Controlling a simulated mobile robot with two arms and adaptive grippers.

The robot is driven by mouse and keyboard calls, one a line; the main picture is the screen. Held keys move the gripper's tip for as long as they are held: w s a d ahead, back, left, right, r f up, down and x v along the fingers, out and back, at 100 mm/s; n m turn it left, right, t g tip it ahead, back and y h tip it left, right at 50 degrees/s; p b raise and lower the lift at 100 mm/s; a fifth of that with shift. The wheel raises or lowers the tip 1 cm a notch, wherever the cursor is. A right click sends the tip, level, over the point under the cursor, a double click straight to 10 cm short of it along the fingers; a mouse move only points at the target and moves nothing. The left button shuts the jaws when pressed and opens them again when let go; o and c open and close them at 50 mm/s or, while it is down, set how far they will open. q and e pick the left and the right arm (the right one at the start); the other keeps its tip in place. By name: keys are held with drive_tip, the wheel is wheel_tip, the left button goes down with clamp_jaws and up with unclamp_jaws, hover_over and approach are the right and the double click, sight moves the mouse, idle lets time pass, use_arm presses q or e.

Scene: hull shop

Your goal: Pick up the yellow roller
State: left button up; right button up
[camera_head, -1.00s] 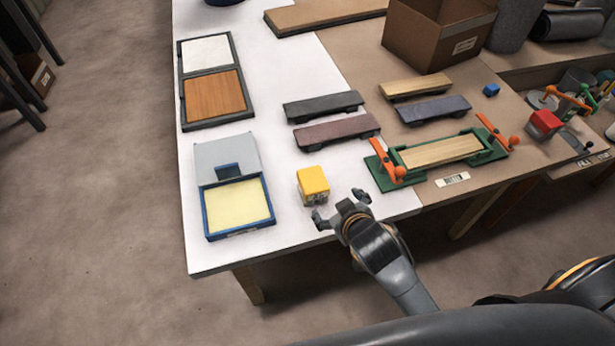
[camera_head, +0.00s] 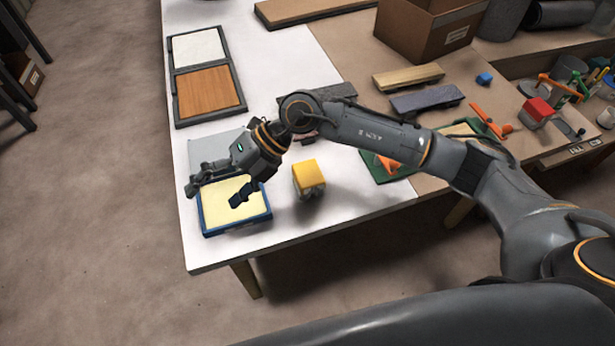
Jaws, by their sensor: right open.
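The yellow roller (camera_head: 309,178), a blocky yellow piece with a darker part below it, stands on the white part of the table near the front edge. My right gripper (camera_head: 215,193) is open and empty, its fingers spread. It is left of the roller and hangs above the blue-rimmed tray with the pale yellow pad (camera_head: 237,224). The roller is apart from the fingers. My left gripper is out of view.
A frame with white and wood-coloured panels (camera_head: 208,91) lies at the back left. My right arm crosses the table, partly hiding a green clamp jig (camera_head: 380,176) and dark blocks. A cardboard box (camera_head: 425,30) stands behind.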

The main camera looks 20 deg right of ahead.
drive_tip(key=w+d+f+t+h, duration=0.1)
drive_tip(key=w+d+f+h, duration=0.15)
drive_tip(key=d, duration=0.35)
drive_tip(key=w+d+f+h, duration=0.2)
drive_tip(key=w+d+h, duration=0.15)
drive_tip(key=d, duration=0.25)
drive_tip(key=r+m+h, duration=0.1)
drive_tip(key=h, duration=0.3)
hover_over(310, 173)
drive_tip(key=shift+a+t, duration=0.1)
drive_tip(key=shift+t, duration=0.3)
drive_tip(key=shift+h, duration=0.3)
wheel_tip(310, 173, down, 8)
drive_tip(key=shift+r+p, duration=0.1)
drive_tip(key=shift+p, duration=0.6)
drive_tip(key=shift+w+f+p, duration=0.15)
drive_tip(key=shift+f+p, duration=0.6)
drive_tip(key=shift+f, duration=2.2)
drive_tip(key=shift+a, duration=0.1)
drive_tip(key=c, duration=1.8)
drive_tip(key=shift+r, duration=0.15)
